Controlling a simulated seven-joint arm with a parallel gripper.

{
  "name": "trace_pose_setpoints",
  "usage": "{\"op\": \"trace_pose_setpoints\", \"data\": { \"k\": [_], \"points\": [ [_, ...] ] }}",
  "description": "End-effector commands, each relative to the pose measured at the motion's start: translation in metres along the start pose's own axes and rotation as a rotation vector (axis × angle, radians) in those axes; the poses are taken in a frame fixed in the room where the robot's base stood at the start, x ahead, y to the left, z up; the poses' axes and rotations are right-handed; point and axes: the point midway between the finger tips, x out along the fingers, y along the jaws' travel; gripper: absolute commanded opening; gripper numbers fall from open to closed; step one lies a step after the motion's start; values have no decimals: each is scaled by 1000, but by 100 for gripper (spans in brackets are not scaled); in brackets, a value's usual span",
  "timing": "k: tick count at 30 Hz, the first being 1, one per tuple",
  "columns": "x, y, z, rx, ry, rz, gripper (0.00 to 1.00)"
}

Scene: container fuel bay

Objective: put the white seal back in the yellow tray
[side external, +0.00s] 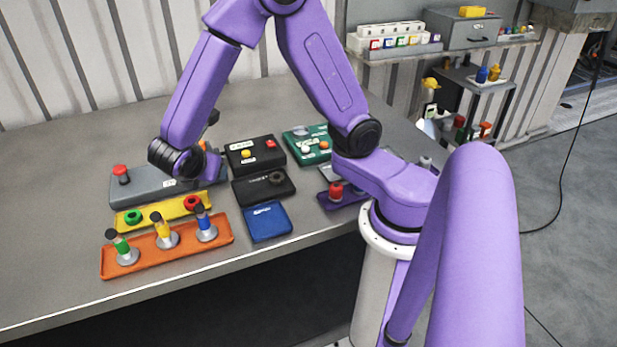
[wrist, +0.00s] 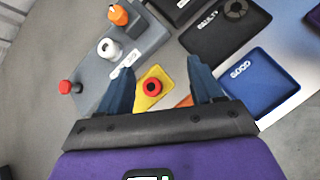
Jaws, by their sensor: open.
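In the wrist view a white ring-like piece (wrist: 110,50), which looks like the white seal, sits at a fitting on the grey block (wrist: 90,98); I cannot tell how it is seated. My gripper (wrist: 159,75) is open, its blue fingers apart with nothing between the tips. The white piece lies beyond and left of the left finger. The yellow tray (side external: 160,212) holds a green ring (side external: 133,216) and a red ring (side external: 193,202), with bare space between. Part of the tray shows between my fingers in the wrist view (wrist: 144,99). In the side view my arm hides the white piece.
The grey block carries a red knob (wrist: 65,87) and an orange-topped part (wrist: 118,15). An orange tray (side external: 182,255) with several upright parts lies in front of the yellow tray. A black FAULTY tray (wrist: 205,45) with a dark ring and a blue GOOD tray (wrist: 262,85) lie right.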

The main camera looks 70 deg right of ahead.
Motion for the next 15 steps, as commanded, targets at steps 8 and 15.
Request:
{"op": "trace_pose_setpoints", "data": {
  "k": [8,15],
  "points": [
    [-49,-106,17,325,362,-190,66],
    [-84,-184,23,525,616,-387,66]
  ]
}}
